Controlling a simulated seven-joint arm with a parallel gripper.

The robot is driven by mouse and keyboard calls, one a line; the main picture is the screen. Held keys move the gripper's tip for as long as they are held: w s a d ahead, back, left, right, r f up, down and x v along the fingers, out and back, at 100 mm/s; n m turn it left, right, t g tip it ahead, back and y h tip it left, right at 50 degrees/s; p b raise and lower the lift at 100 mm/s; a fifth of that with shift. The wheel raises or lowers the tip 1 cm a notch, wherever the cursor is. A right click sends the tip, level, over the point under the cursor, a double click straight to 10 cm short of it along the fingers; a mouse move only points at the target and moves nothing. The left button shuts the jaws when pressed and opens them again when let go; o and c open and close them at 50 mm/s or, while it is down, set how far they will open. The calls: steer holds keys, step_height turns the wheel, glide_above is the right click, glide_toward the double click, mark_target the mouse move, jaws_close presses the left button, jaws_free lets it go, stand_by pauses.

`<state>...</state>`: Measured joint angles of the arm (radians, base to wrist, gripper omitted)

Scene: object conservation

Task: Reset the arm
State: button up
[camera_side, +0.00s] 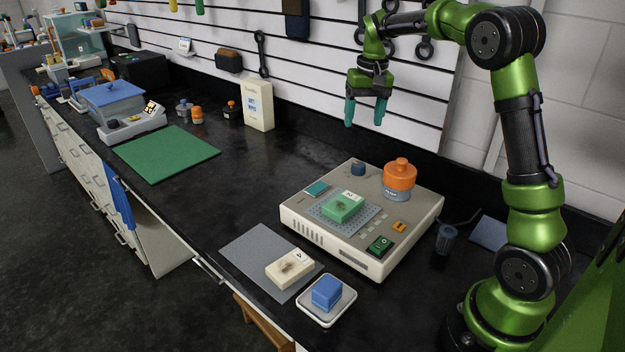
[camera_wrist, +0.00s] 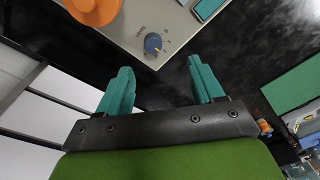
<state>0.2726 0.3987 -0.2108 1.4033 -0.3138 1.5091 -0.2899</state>
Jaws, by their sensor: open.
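My gripper (camera_side: 364,112) hangs high above the back of the bench in the side view, with its teal fingers apart and nothing between them. In the wrist view my gripper (camera_wrist: 160,88) also shows open and empty. Below and to its right in the side view is a cream machine (camera_side: 330,243) with a blue knob (camera_side: 358,169), an orange-lidded jar (camera_side: 399,180) and a green block (camera_side: 343,207) on its top. The knob (camera_wrist: 153,43) and the orange lid (camera_wrist: 95,8) also show in the wrist view. My gripper touches none of them.
A cream block (camera_side: 288,268) lies on a grey mat (camera_side: 248,252), and a blue block (camera_side: 326,291) sits on a white tray (camera_side: 341,310). A green mat (camera_side: 167,153) lies bare farther left. A dark cup (camera_side: 446,238) stands right of the machine. Tools hang on the wall behind.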

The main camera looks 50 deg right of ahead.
steer(key=s+a+r+n+t+y, duration=0.2)
steer(key=s+a+t, duration=0.4)
steer(key=s+a, duration=1.3)
steer(key=a+n, duration=0.1)
steer(key=a, duration=0.2)
steer(key=shift+s+r, duration=0.2)
